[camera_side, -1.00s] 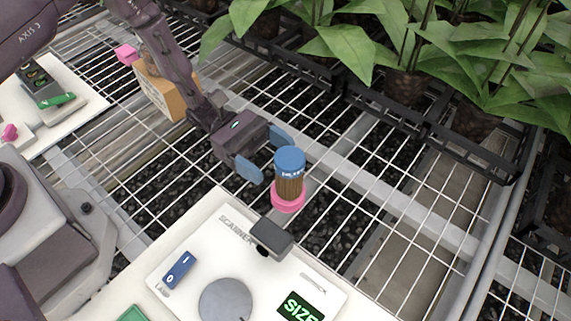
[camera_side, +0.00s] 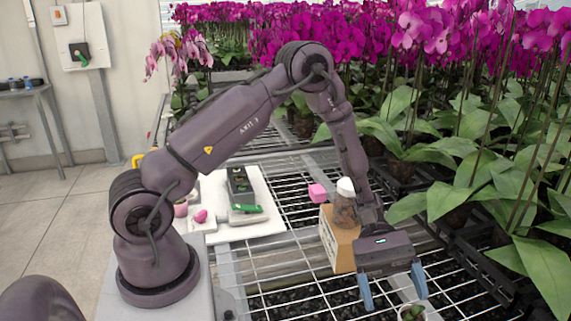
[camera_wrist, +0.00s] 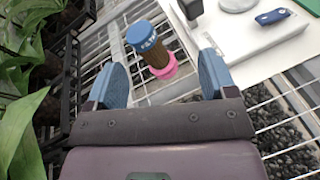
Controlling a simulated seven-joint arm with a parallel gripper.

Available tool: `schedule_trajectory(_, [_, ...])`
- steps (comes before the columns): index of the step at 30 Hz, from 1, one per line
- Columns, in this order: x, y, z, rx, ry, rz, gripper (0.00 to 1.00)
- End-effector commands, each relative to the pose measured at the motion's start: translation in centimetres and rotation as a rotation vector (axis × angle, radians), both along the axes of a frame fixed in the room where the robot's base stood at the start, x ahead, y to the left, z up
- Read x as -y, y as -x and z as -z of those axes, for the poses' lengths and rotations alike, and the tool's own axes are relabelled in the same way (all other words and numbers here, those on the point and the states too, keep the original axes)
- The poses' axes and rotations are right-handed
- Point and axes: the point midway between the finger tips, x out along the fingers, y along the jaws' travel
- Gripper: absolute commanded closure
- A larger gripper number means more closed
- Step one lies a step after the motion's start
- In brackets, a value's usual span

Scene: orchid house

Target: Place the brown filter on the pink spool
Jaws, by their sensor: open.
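The brown filter (camera_wrist: 155,55), a ribbed cylinder with a blue lettered cap, shows in the wrist view. Its lower end meets the pink spool (camera_wrist: 166,70), a ring-like base. The two touch; whether the filter is fully seated cannot be told. My gripper (camera_wrist: 162,64) is open, with one blue finger to each side of the filter in the picture and nothing held. In the side view my gripper (camera_side: 396,300) points downward with its fingers apart.
Leafy plants (camera_wrist: 25,120) crowd the left. A white panel (camera_wrist: 240,40) lies beyond the spool.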

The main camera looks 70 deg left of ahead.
Motion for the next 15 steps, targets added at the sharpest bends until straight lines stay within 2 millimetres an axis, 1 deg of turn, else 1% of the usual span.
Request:
schedule_trajectory(1, [-0.3, 0.6, -2.1, 0.08, -0.065, 0.058, 0.22])
schedule_trajectory(6, [-1.7, 3.3, -7.3, 0.328, -0.281, 0.236, 0.22])
schedule_trajectory(12, [-4.3, 6.9, -12.3, 0.629, -0.544, 0.414, 0.22])
schedule_trajectory(15, [-5.7, 8.7, -14.5, 0.782, -0.68, 0.49, 0.22])
